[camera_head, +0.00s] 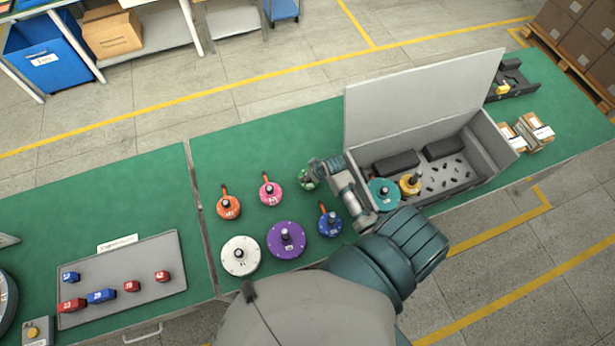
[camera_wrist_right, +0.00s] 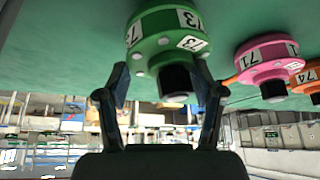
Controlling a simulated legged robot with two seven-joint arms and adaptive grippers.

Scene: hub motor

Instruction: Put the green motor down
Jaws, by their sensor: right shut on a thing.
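The green motor (camera_head: 307,181) is at the far end of my right arm, mostly hidden behind my right gripper (camera_head: 320,170) in the head view. My right gripper (camera_wrist_right: 163,88) has a finger on each side of that hub and is shut on the motor. The motor is over or on the green table (camera_head: 220,160); I cannot tell whether it touches. My left gripper is not in view.
A pink motor (camera_head: 270,192), an orange one (camera_head: 228,207), a blue one (camera_head: 329,222), a purple disc (camera_head: 286,240) and a white disc (camera_head: 240,256) stand nearby. An open grey box (camera_head: 500,150) is at right, holding a teal motor (camera_head: 384,194). The table behind the pink motor is clear.

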